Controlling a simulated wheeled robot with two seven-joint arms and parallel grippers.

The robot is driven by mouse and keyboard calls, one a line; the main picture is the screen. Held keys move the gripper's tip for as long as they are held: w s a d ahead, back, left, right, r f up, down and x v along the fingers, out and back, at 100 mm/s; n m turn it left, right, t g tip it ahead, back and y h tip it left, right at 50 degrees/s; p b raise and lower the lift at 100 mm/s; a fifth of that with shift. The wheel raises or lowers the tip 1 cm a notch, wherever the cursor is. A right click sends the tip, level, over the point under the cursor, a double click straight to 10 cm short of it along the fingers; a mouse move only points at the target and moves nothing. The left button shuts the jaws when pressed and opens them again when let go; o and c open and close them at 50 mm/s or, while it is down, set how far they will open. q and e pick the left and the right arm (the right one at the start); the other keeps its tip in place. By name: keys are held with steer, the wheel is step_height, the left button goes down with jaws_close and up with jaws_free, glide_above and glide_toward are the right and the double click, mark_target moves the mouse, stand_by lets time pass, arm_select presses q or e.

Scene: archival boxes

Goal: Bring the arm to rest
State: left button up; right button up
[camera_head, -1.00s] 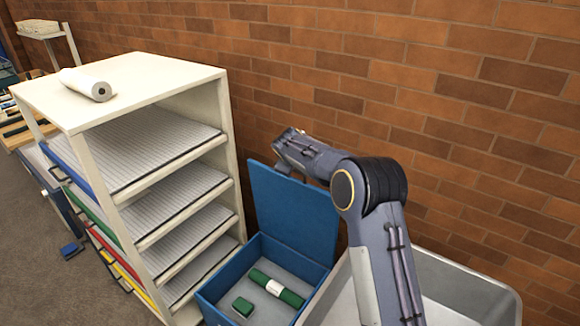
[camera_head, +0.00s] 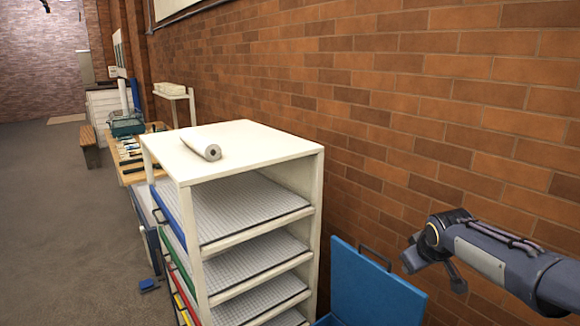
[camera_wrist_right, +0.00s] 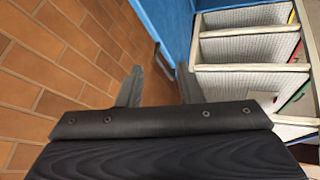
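My right arm (camera_head: 500,258) comes in from the right in the head view, bent beside the brick wall above the blue box. My right gripper (camera_wrist_right: 158,90) shows in the right wrist view with its two fingers spread apart and nothing between them. Beyond the fingers are the brick wall, a blue panel and the shelf unit, none visibly held. In the head view the fingertips are hard to make out. My left gripper is not in view.
A white shelf unit (camera_head: 312,190) with a paper roll (camera_head: 202,148) on top stands left of the arm. The raised blue box lid (camera_head: 370,290) is below and left of the arm. The brick wall (camera_head: 400,100) runs close behind. A small blue object (camera_head: 149,285) lies on the floor.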

steer(key=s+a+r+m+y, duration=0.1)
steer(key=s+a+m+y, duration=0.15)
steer(key=s, duration=1.55)
steer(key=s+a+f+m+y, duration=0.1)
steer(key=s+a+f, duration=0.2)
steer(key=s, duration=0.5)
steer(key=s+a+f+m+g+y, duration=0.1)
steer(key=s+a+f+m, duration=0.1)
steer(key=s+a, duration=0.3)
steer(key=s+f, duration=0.1)
steer(key=s, duration=0.3)
steer(key=shift+b, duration=0.3)
